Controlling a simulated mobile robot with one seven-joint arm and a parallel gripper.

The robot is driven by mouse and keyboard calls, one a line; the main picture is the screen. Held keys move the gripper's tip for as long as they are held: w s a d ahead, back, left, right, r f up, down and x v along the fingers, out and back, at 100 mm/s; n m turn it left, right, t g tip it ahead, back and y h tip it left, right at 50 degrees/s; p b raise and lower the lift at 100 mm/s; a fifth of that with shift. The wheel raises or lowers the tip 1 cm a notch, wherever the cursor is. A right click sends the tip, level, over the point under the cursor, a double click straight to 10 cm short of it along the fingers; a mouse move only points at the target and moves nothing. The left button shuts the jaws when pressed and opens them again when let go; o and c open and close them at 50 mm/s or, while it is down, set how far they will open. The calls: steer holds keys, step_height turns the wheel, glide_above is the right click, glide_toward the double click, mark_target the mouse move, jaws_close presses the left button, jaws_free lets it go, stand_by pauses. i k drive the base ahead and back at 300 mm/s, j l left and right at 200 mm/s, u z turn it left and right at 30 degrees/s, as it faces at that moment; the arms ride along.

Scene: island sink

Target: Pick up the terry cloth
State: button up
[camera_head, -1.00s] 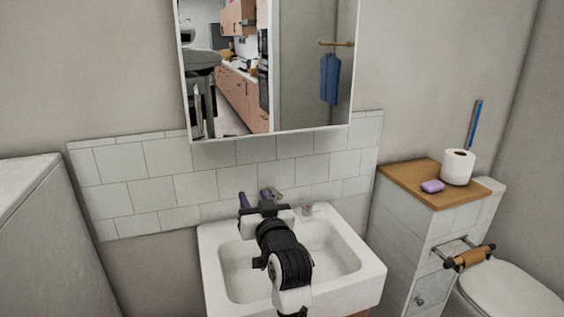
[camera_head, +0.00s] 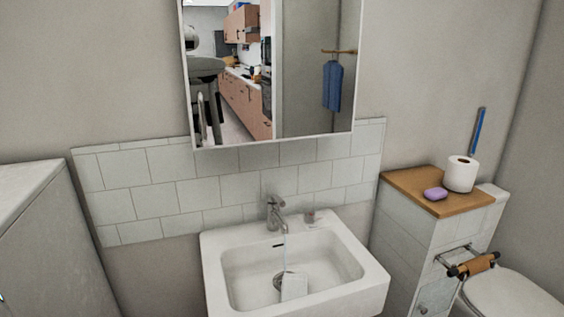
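A blue cloth (camera_head: 332,88) hangs from a rail, seen only as a reflection in the wall mirror; I cannot tell whether it is the terry cloth. A small white block-like thing (camera_head: 294,286) lies in the basin of the white sink (camera_head: 212,268), by the dark drain; its material is unclear. No other cloth shows directly. My gripper is out of view. Part of my own body shows in the mirror at its left.
The tap (camera_head: 275,213) stands at the back of the sink, with a thin pale stream below it. A wooden-topped tiled cabinet (camera_head: 405,183) at right holds purple soap (camera_head: 435,194) and a toilet roll (camera_head: 461,174). A grey unit (camera_head: 45,235) stands at left.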

mark_target(294, 287)
steer(key=i+l+u, duration=0.2)
steer(key=l, duration=0.3)
steer(key=l+u, duration=0.2)
steer(key=l, duration=0.25)
steer(key=i+l+u, duration=0.2)
steer(key=l, duration=0.35)
steer(key=i, duration=0.4)
